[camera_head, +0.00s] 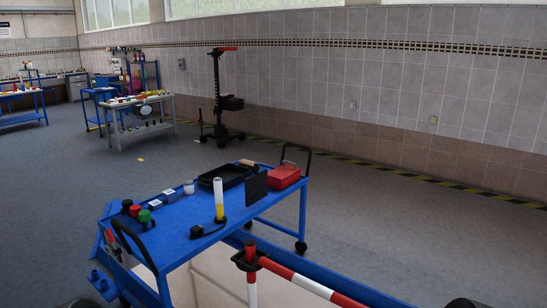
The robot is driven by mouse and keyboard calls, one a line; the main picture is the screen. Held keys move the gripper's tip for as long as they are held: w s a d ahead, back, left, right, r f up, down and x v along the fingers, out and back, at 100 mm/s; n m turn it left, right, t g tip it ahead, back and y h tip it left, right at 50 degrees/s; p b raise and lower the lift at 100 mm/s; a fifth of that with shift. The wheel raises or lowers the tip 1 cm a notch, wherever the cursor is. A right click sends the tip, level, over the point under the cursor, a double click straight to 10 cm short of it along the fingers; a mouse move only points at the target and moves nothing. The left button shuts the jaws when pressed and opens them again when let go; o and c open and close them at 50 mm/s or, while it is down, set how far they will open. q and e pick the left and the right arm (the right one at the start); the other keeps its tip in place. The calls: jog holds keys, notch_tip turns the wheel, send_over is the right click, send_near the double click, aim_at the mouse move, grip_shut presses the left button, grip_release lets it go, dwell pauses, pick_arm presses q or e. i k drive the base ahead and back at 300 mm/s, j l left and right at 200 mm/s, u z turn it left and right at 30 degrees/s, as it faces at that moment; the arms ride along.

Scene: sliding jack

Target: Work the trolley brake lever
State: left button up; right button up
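The blue trolley (185,228) stands in front of me, with a black push handle at its near left end (133,243) and another at its far right end (297,150). A small red part (110,238) shows at the trolley's left end beside the near handle; I cannot tell whether it is the brake lever. A blue part (101,283) sits low at the same end. A black caster (301,246) shows under the right end. Neither gripper can be made out; only dark rounded shapes show at the bottom edge.
A red-and-white barrier bar (312,284) crosses the near right, close to the trolley. On the trolley stand a yellow-and-white cylinder (219,201), a black tray (228,173) and a red box (284,176). Grey floor (400,225) is open to the right, towards the tiled wall.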

aim_at(117, 251)
jog(key=i+j+z, duration=0.1)
jog(key=j, duration=0.85)
jog(key=i+j+z, duration=0.15)
jog(key=j, duration=0.85)
jog(key=j+z, duration=0.1)
jog(key=j, duration=0.9)
jog(key=j+z, duration=0.15)
jog(key=j, duration=0.8)
jog(key=k+j+z, duration=0.1)
jog(key=j, duration=0.9)
jog(key=j+z, duration=0.15)
jog(key=j, duration=0.85)
jog(key=k, duration=0.05)
